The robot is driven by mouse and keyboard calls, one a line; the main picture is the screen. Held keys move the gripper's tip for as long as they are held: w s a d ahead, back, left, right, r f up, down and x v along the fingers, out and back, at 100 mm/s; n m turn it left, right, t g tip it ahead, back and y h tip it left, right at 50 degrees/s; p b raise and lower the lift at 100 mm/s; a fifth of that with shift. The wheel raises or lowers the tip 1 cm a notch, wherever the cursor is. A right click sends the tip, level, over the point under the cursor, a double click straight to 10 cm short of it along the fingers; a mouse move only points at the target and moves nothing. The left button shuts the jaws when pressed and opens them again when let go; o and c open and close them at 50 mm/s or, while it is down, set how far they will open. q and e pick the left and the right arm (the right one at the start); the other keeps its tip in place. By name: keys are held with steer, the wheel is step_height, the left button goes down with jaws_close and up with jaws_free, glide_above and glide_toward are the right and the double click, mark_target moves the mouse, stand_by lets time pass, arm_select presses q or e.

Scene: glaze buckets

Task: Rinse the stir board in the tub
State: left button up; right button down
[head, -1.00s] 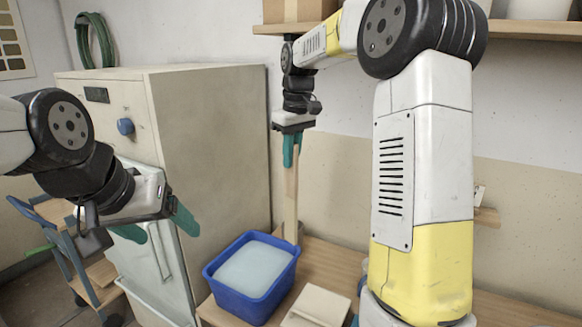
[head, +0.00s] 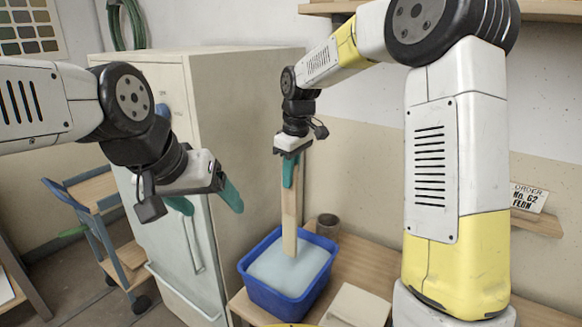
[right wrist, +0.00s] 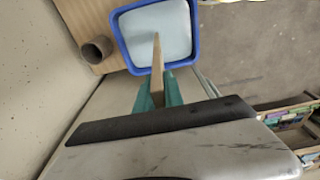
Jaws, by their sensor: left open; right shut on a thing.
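The stir board (head: 289,215) is a long, flat, pale wooden slat, held nearly upright in the head view. My right gripper (head: 289,180) is shut on its upper end. The blue tub (head: 263,296) holds pale, whitish-blue liquid and stands on the wooden bench. The board's lower end meets the liquid inside the tub; how deep it goes is hidden. In the right wrist view, the board (right wrist: 157,75) points from the green fingers (right wrist: 157,92) into the tub (right wrist: 129,57). My left gripper (head: 208,202) is open and empty, left of the tub in front of the cabinet.
A grey-brown cup (head: 327,225) stands behind the tub near the wall. A folded beige cloth or pad (head: 358,306) lies right of the tub. The tall pale cabinet (head: 240,130) is close on the left, with a blue trolley (head: 95,235) beyond it.

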step_height(320, 180, down, 11)
stand_by(0.8)
steer(key=shift+r, duration=0.1)
stand_by(0.4)
